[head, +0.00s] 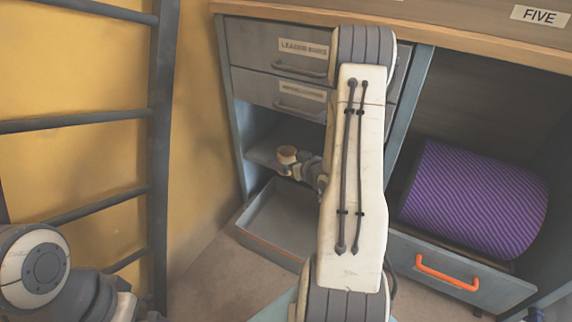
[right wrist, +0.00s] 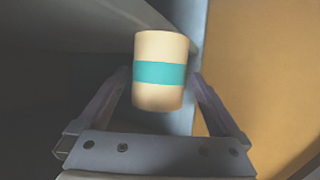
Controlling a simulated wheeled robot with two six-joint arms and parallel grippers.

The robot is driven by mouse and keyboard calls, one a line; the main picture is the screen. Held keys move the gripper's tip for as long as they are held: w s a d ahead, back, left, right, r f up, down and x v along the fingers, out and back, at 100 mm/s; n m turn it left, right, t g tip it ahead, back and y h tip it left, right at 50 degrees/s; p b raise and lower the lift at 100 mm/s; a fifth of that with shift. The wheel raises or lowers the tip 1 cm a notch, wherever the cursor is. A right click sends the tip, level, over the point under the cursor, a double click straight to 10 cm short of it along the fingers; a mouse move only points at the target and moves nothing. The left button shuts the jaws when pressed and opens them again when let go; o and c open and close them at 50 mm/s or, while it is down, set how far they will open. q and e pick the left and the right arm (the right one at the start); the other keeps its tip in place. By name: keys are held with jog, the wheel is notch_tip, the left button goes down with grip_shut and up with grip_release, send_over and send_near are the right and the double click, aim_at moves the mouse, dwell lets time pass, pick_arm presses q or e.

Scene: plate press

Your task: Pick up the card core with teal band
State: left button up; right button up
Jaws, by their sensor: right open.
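The card core (right wrist: 158,102) is a short cream cylinder with a teal band around its middle. In the right wrist view it stands roughly upright in the picture, between the two fingers of my right gripper (right wrist: 159,78). The fingers are apart, one at each side of the core, and I cannot tell whether they touch it. In the head view my right gripper (head: 300,165) is in front of the open shelf space, partly hidden by my forearm. A small tan shape at its tip looks like the core, but no band shows there. My left gripper is out of view.
A grey open drawer (head: 275,218) lies below the shelf space. Two shut labelled drawers (head: 275,50) are above. A purple striped roll (head: 475,198) lies at right, above a drawer with an orange handle (head: 447,272). A dark ladder (head: 160,150) stands against the yellow wall.

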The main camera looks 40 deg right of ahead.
aim_at(282, 155)
jog(key=x, duration=0.1)
jog(key=b+x, duration=0.1)
jog(key=shift+w+d+f, duration=0.1)
jog(key=shift+w+f, duration=0.15)
jog(key=shift+f, duration=0.1)
jog(key=shift+w, duration=0.4)
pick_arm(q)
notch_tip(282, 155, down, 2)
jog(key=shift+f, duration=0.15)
pick_arm(e)
jog(key=c, duration=1.3)
jog(key=shift+c, duration=0.2)
jog(key=shift+r, duration=0.15)
